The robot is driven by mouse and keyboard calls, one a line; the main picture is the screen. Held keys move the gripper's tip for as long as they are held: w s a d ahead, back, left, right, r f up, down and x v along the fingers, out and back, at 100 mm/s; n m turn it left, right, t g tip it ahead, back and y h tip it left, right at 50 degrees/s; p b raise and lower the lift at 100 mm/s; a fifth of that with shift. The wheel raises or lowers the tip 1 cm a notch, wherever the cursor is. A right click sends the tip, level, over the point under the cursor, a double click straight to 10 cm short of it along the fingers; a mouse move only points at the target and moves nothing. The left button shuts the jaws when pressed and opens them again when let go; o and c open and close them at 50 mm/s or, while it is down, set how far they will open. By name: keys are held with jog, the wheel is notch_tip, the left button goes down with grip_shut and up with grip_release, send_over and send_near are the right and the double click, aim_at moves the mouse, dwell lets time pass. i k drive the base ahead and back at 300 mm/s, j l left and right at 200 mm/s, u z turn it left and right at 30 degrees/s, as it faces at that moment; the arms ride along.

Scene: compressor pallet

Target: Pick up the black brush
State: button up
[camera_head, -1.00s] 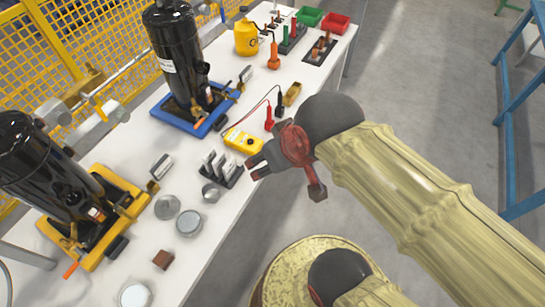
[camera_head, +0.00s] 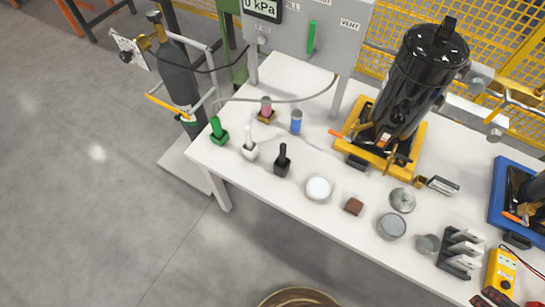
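The black brush (camera_head: 282,155) stands upright in a small black holder block near the front edge of the white table. A white brush (camera_head: 248,138) and a green brush (camera_head: 216,127) stand to its left in matching holders. Only the dark reddish tip of my gripper (camera_head: 491,298) shows at the bottom right, in front of the yellow multimeter. It is far to the right of the black brush. The rest of my gripper is cut off by the frame edge, and its opening cannot be made out.
A white round dish (camera_head: 318,188) and a brown block (camera_head: 353,206) lie right of the black brush. A blue cylinder (camera_head: 296,121) stands behind. A black compressor (camera_head: 422,80) sits on a yellow base. A slotted rack (camera_head: 461,252) and multimeter (camera_head: 501,270) stand at right. Floor ahead is open.

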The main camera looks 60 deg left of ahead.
aim_at(283, 146)
jog(key=u, duration=2.15)
jog(key=i+u, duration=0.35)
jog(key=u, duration=0.15)
jog(key=i+l+u, duration=0.1)
jog(key=i+u, duration=0.2)
jog(key=u, duration=0.15)
